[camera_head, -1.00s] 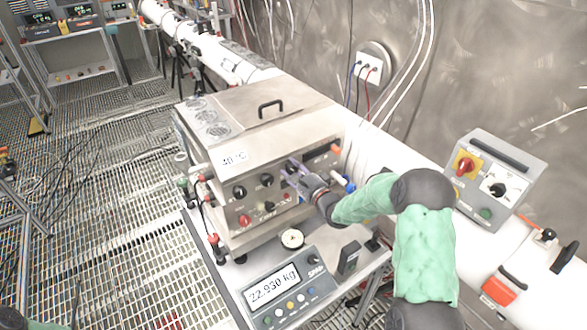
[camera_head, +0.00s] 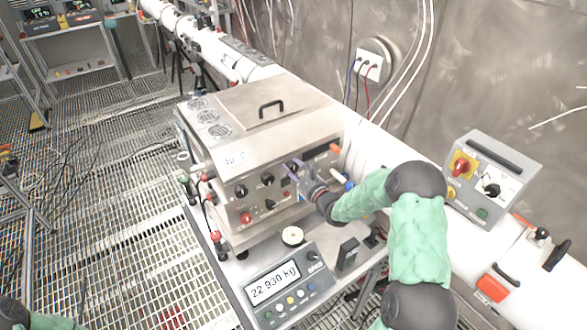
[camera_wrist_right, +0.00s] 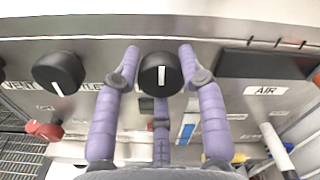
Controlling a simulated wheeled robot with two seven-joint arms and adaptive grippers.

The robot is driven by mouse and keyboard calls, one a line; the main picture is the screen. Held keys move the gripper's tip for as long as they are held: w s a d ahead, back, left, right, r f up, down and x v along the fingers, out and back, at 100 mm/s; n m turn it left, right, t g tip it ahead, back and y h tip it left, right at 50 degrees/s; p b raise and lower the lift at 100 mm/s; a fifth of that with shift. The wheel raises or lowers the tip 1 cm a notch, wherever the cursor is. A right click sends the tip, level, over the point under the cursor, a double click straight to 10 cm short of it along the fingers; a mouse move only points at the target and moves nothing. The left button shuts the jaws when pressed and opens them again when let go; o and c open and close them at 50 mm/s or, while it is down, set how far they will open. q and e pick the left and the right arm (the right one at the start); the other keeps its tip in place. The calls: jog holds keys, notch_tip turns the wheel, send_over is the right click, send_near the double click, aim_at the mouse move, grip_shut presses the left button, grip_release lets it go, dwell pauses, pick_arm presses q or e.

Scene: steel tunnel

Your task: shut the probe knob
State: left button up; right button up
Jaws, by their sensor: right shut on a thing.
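The black knob (camera_wrist_right: 160,73) that I take for the probe knob is on the front panel of the steel box (camera_head: 262,135). Its white mark is upright in the right wrist view. My right gripper (camera_wrist_right: 158,64) has its purple fingers on both sides of this knob and is shut on it. The label under the knob is hidden by the gripper. In the head view my right gripper (camera_head: 292,170) is at the panel's right part and covers the knob. My left gripper is not in view; only part of my left arm shows at the bottom left.
Another black knob (camera_wrist_right: 58,72) is left of the gripped one, with a red knob (camera_wrist_right: 44,130) below it. A dark recess (camera_wrist_right: 262,65) above the AIR label is at the right.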

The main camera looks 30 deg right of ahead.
dwell(0.5)
jog(key=o, duration=1.1)
jog(key=shift+a+r, duration=0.1)
jog(key=shift+o, duration=0.2)
jog(key=shift+s, duration=0.45)
jog(key=s+d, duration=0.1)
jog(key=s, duration=1)
